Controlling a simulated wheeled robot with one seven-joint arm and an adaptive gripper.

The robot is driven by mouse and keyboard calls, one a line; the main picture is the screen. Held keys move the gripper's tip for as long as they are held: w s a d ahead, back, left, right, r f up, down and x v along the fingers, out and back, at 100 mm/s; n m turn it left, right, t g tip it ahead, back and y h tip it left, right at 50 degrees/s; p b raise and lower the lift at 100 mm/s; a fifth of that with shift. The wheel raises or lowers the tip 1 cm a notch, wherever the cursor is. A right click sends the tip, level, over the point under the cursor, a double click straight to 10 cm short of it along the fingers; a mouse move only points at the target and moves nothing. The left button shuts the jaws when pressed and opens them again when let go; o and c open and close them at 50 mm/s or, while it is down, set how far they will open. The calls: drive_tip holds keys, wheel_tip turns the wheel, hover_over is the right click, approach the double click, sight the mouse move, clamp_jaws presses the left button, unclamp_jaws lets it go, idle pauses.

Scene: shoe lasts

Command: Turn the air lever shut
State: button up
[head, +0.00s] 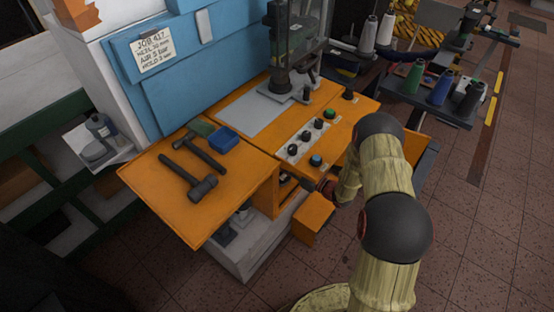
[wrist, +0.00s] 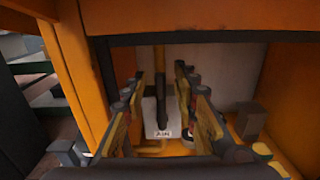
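The air lever (wrist: 161,85) is a dark, narrow handle in the wrist view. It stands upright in the picture, above a pale plate marked AIR (wrist: 163,133) inside the bench. My gripper (wrist: 160,72) is open, with one finger on each side of the lever. Gaps show between the lever and both fingers, though the depth between them is hard to judge. In the head view my gripper (head: 312,186) reaches into the opening below the orange bench top, and the lever is hidden there.
An orange beam (wrist: 210,20) crosses above my gripper, and an orange post (wrist: 75,75) stands to its left. Hammers (head: 190,178) and a blue box (head: 223,139) lie on the bench top (head: 160,200). An orange block (head: 313,214) sticks out below my gripper.

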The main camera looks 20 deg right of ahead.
drive_tip(key=shift+b+x, duration=0.3)
drive_tip(key=shift+x, duration=1.05)
drive_tip(key=shift+c, duration=0.8)
clamp_jaws()
